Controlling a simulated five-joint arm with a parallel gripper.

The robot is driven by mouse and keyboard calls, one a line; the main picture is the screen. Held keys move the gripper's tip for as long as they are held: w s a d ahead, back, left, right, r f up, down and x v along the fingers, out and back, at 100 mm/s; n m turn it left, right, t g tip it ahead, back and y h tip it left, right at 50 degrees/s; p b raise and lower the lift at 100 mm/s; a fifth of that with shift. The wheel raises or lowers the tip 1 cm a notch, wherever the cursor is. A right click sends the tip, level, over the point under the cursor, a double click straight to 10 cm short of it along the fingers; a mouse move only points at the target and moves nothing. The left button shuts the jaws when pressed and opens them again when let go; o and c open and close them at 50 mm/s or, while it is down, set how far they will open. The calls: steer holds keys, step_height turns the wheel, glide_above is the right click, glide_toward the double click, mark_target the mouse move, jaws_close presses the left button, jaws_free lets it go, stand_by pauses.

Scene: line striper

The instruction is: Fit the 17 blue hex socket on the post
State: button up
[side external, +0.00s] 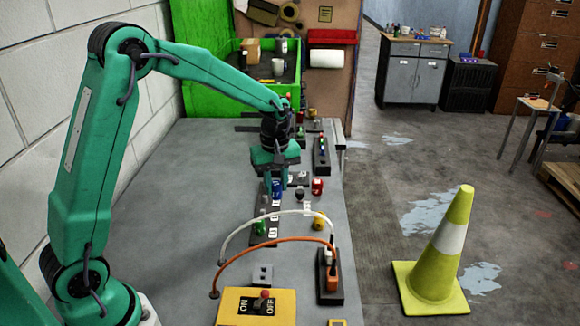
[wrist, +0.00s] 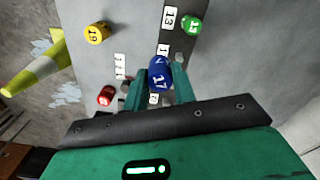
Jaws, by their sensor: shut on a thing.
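The blue socket (wrist: 158,75), marked 17, sits between the fingers of my gripper (wrist: 160,88) in the wrist view. The gripper is shut on it. In the side view, the blue socket (side external: 277,189) shows below my gripper (side external: 275,180), over or beside the dark labelled rail (side external: 263,213). I cannot tell if it touches the rail. The rail (wrist: 203,42) also shows in the wrist view, with a white 13 label (wrist: 170,17) near the green socket (wrist: 190,25). The post for the blue socket is not clearly visible; the socket and fingers may hide it.
A yellow socket (wrist: 98,33) marked 19 and a red socket (wrist: 105,95) stand apart from the rail. An orange cable (side external: 270,242) and a white cable (side external: 275,213) arch over the bench near the yellow ON/OFF box (side external: 237,309). Bare bench lies left of the rail.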

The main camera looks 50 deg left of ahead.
steer(key=shift+n, duration=0.7)
steer(key=a, duration=0.1)
steer(key=s+a+r, duration=0.1)
steer(key=s+a, duration=0.1)
steer(key=a, duration=0.1)
steer(key=shift+r, duration=0.15)
steer(key=shift+f, duration=2.9)
steer(key=shift+f, duration=1.75)
steer(key=o, duration=1)
steer(key=shift+o, duration=0.5)
steer(key=shift+o, duration=1.1)
